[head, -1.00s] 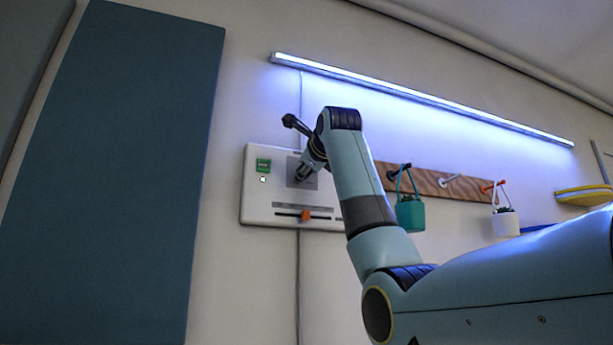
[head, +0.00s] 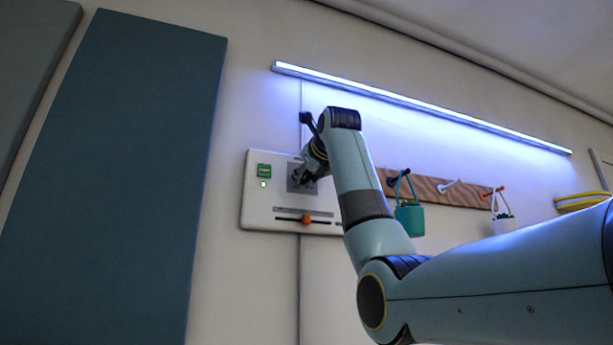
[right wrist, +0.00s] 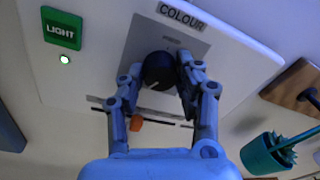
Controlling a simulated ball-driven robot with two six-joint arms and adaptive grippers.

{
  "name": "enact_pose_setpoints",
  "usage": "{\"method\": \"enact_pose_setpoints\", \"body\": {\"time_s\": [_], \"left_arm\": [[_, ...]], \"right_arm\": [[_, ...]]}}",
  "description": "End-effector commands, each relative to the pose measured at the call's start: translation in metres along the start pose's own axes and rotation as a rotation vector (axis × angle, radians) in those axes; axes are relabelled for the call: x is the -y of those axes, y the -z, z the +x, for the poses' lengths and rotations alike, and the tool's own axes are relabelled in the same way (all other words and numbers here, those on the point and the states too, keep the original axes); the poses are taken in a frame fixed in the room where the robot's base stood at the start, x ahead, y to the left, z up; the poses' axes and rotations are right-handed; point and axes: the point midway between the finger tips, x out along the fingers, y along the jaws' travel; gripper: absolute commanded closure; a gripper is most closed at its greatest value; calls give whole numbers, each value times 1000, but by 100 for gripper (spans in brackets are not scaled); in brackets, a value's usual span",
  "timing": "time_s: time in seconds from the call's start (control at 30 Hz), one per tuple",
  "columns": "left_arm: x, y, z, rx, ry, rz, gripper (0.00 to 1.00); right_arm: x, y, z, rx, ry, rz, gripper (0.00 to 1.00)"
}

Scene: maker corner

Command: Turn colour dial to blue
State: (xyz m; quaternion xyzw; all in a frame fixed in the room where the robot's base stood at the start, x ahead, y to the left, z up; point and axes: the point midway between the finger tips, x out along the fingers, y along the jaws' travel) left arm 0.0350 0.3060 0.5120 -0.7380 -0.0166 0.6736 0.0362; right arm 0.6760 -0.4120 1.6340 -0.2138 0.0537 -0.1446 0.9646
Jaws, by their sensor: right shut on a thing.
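The white control panel (head: 256,208) is on the wall, and it fills much of the right wrist view (right wrist: 92,50). Its black round dial (right wrist: 158,72) with a pale pointer mark sits on a grey plate under the label "COLOUR" (right wrist: 181,15). My right gripper (right wrist: 162,74) is shut on the dial, one finger on each side. In the head view the right gripper (head: 303,178) is at the panel and hides the dial. The light bar (head: 420,105) above glows blue-violet. My left gripper is in neither view.
A green "LIGHT" switch (head: 263,170) with a lit indicator is on the panel's left. An orange slider (head: 307,219) is below the dial. A wooden hook rail (head: 430,188) with a teal pot (head: 410,219) and a white pot (head: 505,224) is to the right.

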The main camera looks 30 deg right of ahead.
Motion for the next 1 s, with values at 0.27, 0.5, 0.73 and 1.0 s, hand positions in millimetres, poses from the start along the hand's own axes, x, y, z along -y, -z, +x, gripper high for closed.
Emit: {"method": "enact_pose_setpoints", "body": {"time_s": [0.27, 0.5, 0.73, 1.0], "left_arm": [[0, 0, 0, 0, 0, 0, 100], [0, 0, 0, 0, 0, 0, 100], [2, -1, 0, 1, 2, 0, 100], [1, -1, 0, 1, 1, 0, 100]], "right_arm": [[-3, 3, 2, -9, -6, 0, 99], [-2, 2, 1, -5, -3, 0, 44], [-1, 1, 0, -2, -1, 0, 44], [0, 0, -38, 3, 0, 0, 44]]}}
